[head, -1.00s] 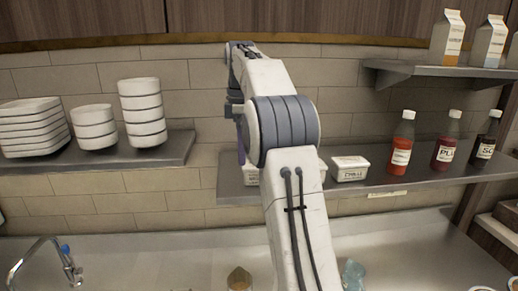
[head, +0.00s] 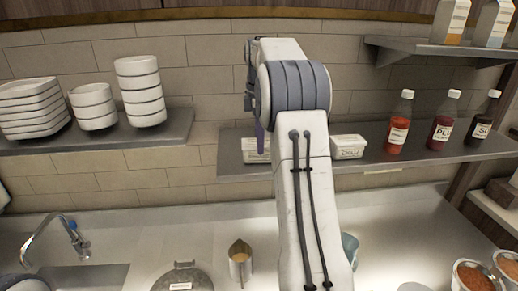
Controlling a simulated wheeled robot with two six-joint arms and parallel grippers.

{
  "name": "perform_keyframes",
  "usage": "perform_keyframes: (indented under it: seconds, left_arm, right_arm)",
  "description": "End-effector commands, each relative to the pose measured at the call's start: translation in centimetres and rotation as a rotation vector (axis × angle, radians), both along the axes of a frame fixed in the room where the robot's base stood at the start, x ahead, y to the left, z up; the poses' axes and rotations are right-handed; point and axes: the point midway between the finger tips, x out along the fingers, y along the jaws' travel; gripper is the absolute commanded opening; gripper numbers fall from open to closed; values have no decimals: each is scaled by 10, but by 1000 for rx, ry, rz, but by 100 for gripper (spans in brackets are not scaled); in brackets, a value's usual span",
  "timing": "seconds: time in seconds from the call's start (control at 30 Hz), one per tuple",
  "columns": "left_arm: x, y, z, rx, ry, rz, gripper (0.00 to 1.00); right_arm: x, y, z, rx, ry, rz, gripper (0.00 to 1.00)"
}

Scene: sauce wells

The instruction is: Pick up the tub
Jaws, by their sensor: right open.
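Two small white tubs sit on the right-hand wall shelf. One labelled tub (head: 348,147) stands to the right of my raised right arm. The other tub (head: 255,151) stands to its left and is partly covered by my arm and gripper. My right gripper (head: 259,132) hangs just above or in front of this left tub, mostly hidden behind my own arm. My left gripper is out of view.
Red, plum and dark sauce bottles (head: 398,123) stand farther right on the same shelf (head: 370,166). Stacked white bowls (head: 140,92) fill the left shelf. Cartons (head: 451,22) stand on the upper shelf. Below are a tap (head: 75,235), a metal jug (head: 240,262) and a lidded pot (head: 183,277).

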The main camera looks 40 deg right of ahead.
Motion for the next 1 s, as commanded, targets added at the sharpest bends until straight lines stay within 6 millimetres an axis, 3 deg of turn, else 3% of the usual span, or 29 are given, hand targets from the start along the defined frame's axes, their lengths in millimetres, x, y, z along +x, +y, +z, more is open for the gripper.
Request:
perform_keyframes:
  seconds: [0.2,0.47,0.73,1.0]
  left_arm:
    - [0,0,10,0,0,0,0]
    - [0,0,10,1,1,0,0]
    - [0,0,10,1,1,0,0]
    - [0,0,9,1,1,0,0]
  right_arm:
    - [0,1,-22,1,1,0,100]
    - [1,0,-26,-1,-1,0,100]
    - [1,0,-25,-1,-1,0,1]
    - [1,0,-24,-2,-2,0,0]
